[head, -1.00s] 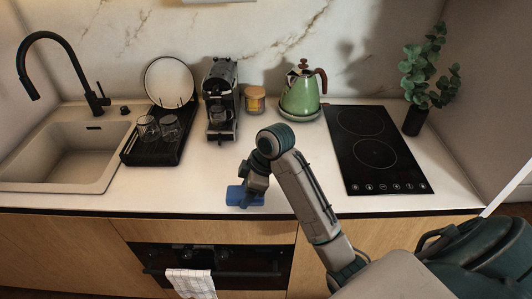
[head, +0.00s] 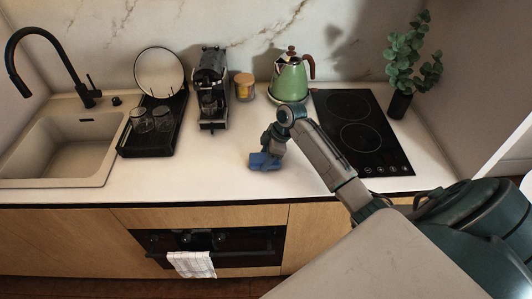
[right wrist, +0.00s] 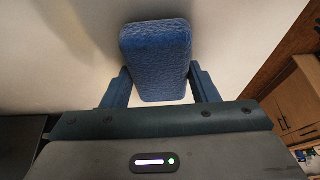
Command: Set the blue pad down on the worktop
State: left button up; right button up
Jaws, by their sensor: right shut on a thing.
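The blue pad (head: 262,163) shows in the head view at the front middle of the white worktop (head: 225,184). My right gripper (head: 268,155) is shut on it from above. In the right wrist view the pad (right wrist: 157,58) is a textured dark blue block between the two fingers of my right gripper (right wrist: 159,90). The pale worktop surface lies behind it. I cannot tell whether the pad touches the worktop or hangs just above it. My left gripper is not in view.
Behind stand a coffee machine (head: 211,88), a small jar (head: 245,86) and a green kettle (head: 288,76). A black hob (head: 360,133) lies to the right. A black dish rack (head: 152,138) and a sink (head: 62,145) are left. The worktop around the pad is clear.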

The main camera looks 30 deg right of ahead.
jog(key=shift+f, duration=0.1)
jog(key=o, duration=0.9)
jog(key=shift+d+r+b, duration=0.2)
jog(key=shift+r+b, duration=0.2)
jog(key=shift+b, duration=0.05)
jog(key=b+v, duration=0.4)
jog(key=v, duration=0.7)
